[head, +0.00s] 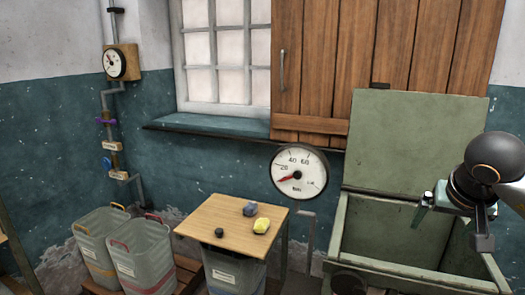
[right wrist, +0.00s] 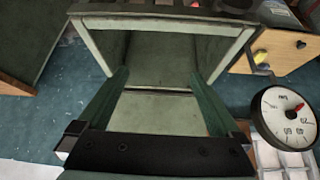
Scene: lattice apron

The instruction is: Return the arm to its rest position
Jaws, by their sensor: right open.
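My right gripper (head: 452,222) is at the right of the head view, above the open green chest (head: 400,272). Its jaws are open, with nothing seen between them. In the right wrist view, the two dark green fingers of the right gripper (right wrist: 164,78) stand apart, and the open chest (right wrist: 92,45) shows beyond and between them. My left gripper is not in view.
The chest lid (head: 415,140) stands raised behind. A round gauge (head: 299,172) is left of it. A small wooden table (head: 215,213) holds a yellow lump (head: 261,226), a blue-grey lump (head: 250,209) and a dark lump (head: 219,232). Grey bins (head: 143,262) stand at left.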

